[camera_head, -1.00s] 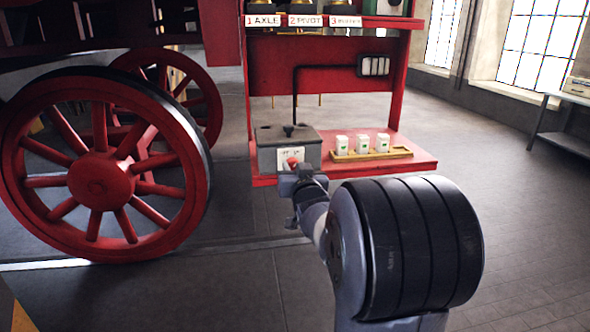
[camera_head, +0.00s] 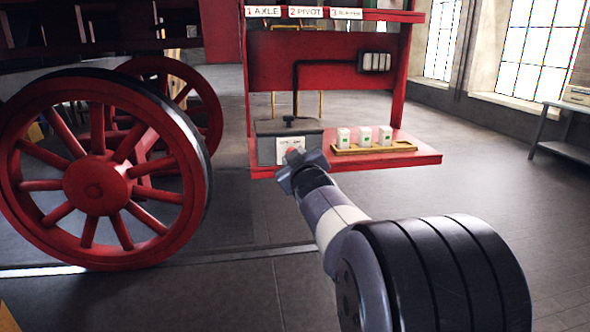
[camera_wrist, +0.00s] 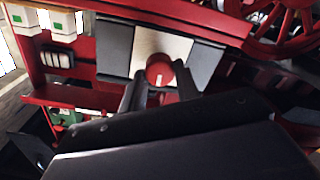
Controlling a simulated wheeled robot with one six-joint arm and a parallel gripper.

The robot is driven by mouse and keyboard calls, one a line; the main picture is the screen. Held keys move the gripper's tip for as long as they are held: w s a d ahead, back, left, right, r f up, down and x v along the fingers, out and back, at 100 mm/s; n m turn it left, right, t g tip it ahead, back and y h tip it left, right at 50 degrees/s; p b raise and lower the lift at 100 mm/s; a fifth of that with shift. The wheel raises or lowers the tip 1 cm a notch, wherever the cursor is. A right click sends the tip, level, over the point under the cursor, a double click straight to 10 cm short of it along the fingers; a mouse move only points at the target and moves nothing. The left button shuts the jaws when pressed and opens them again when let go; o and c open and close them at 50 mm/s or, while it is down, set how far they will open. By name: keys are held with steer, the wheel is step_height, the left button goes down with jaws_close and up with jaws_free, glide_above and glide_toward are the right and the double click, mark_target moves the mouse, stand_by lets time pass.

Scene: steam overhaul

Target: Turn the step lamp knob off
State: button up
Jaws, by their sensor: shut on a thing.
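The step lamp knob (camera_wrist: 159,70) is a round red knob with a pale mark, on a cream plate (camera_wrist: 162,45) on the front of a grey box. In the head view the knob (camera_head: 292,150) is small and partly hidden by my gripper, and the grey box (camera_head: 304,139) stands on the red bench. My gripper (camera_wrist: 160,82) is shut on the knob, one finger at each side of it in the wrist view. My gripper (camera_head: 297,168) reaches the box's front from below in the head view. The lettering on the plate is too small to read.
Several white blocks stand in a yellow tray (camera_head: 348,151) right of the box. A large red spoked wheel (camera_head: 97,185) stands at the left.

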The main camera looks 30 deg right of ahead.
steer(key=shift+n+b, duration=1.65)
steer(key=shift+n, duration=1.45)
steer(key=o, duration=1)
steer(key=shift+a, duration=0.1)
